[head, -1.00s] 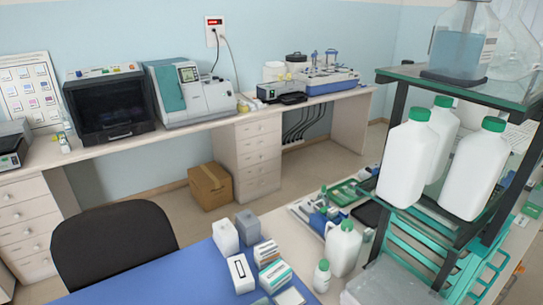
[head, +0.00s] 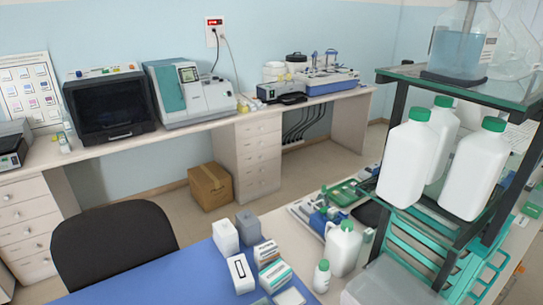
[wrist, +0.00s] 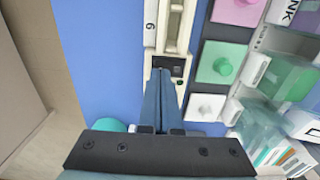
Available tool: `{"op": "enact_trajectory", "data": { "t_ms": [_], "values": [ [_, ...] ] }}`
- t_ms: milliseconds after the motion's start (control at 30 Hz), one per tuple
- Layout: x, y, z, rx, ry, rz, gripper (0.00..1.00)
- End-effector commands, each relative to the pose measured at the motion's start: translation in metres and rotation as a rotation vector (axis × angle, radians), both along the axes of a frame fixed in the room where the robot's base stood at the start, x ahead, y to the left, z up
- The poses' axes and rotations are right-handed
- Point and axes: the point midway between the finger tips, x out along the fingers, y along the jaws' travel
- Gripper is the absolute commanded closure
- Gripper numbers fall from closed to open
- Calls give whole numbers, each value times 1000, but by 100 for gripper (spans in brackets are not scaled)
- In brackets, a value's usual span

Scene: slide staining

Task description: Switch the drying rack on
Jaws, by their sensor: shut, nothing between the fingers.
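In the wrist view, a long cream-coloured device (wrist: 176,28), which looks like the drying rack, lies on a blue surface. A small dark panel (wrist: 172,66), possibly its switch, is at its near end. My gripper (wrist: 163,74) is shut and empty, its fingertips at this panel. Whether the tips touch it, and the switch's position, I cannot tell. My fingers hide part of the device below the panel. In the head view I cannot make out the rack or my gripper.
In the wrist view, coloured square blocks with knobs (wrist: 215,62) and clear containers (wrist: 283,77) stand close on the right; blue surface (wrist: 95,60) is free on the left. In the head view, white bottles (head: 407,163) fill a shelf at the right.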

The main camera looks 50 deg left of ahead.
Motion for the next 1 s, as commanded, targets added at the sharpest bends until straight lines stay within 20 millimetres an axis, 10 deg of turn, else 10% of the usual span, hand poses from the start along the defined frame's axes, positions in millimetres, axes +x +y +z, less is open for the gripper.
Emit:
{"op": "enact_trajectory", "data": {
  "t_ms": [1000],
  "values": [
    [0, 0, -16, 0, 0, 0, 100]
  ]
}}
